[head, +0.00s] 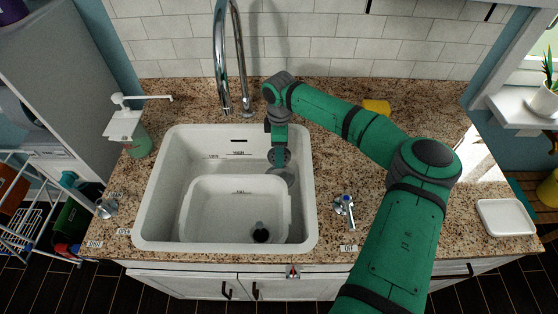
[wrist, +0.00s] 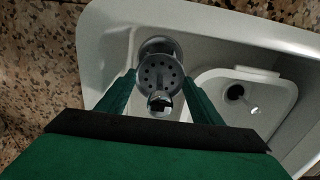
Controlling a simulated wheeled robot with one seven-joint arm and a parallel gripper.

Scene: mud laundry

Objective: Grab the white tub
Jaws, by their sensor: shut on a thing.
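The white tub (head: 236,184) sits inside the white sink, toward its front, with a dark round drain-like spot on its floor. In the wrist view the tub (wrist: 285,95) is at the right, apart from my fingers. My gripper (head: 280,154) is in the back right part of the sink, behind the tub's back right corner. In the wrist view my gripper (wrist: 160,88) has its two fingers on either side of a round metal strainer (wrist: 158,70) with holes and a small knob, and is shut on it. The fingertips' exact contact is partly hidden.
The sink (head: 150,215) is set in a speckled counter (head: 380,225). A tall chrome faucet (head: 220,60) stands behind it. A soap dispenser (head: 137,140) is at the left, a small tap (head: 345,208) right of the sink, and a white dish (head: 506,217) far right.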

